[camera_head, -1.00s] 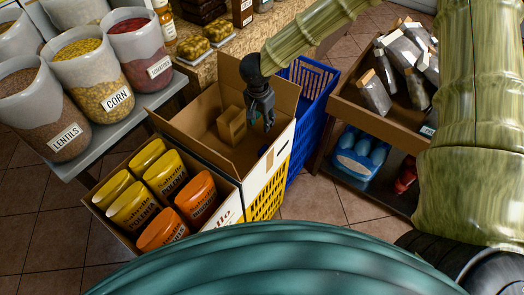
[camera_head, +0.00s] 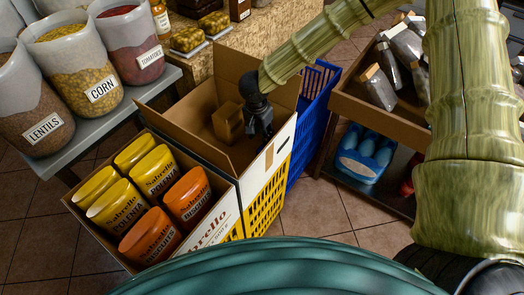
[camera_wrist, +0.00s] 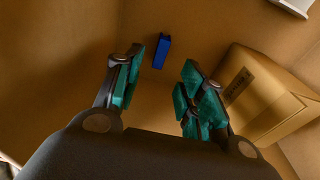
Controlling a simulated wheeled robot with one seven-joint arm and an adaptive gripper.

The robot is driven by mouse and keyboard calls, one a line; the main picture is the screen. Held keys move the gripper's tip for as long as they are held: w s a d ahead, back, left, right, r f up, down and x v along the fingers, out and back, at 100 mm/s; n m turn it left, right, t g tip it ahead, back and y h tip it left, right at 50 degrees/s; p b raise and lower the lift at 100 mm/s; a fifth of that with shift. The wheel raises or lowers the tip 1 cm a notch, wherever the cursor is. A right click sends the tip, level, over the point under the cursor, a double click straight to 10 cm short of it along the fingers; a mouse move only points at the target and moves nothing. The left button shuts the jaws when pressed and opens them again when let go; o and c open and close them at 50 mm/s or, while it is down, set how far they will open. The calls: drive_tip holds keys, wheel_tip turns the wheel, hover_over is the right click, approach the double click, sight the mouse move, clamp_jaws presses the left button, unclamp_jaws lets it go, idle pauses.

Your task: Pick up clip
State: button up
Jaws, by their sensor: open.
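The clip looks to be the small blue piece (camera_wrist: 161,51) lying on the bottom of the open cardboard box (camera_head: 185,105). In the wrist view it sits just beyond my fingertips, a little left of the middle between them, and nothing touches it. In the head view I cannot make it out. My gripper (camera_wrist: 158,85) is open and empty, with a finger on each side of the view. In the head view my gripper (camera_head: 262,128) reaches down into the box.
A small closed carton (camera_head: 228,122) stands inside the box, right of my fingers in the wrist view (camera_wrist: 268,95). The box walls and flaps surround my gripper. Polenta bags (camera_head: 155,172) stand in a carton to the left, and a blue crate (camera_head: 318,95) is to the right.

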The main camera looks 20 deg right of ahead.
sight(262, 147)
drive_tip(key=f, duration=0.6)
drive_tip(key=f+b, duration=0.1)
drive_tip(key=f, duration=0.2)
drive_tip(key=shift+w+d, duration=0.35)
drive_tip(key=shift+d, duration=0.05)
drive_tip(key=shift+c, duration=0.4)
drive_tip(key=c, duration=0.7)
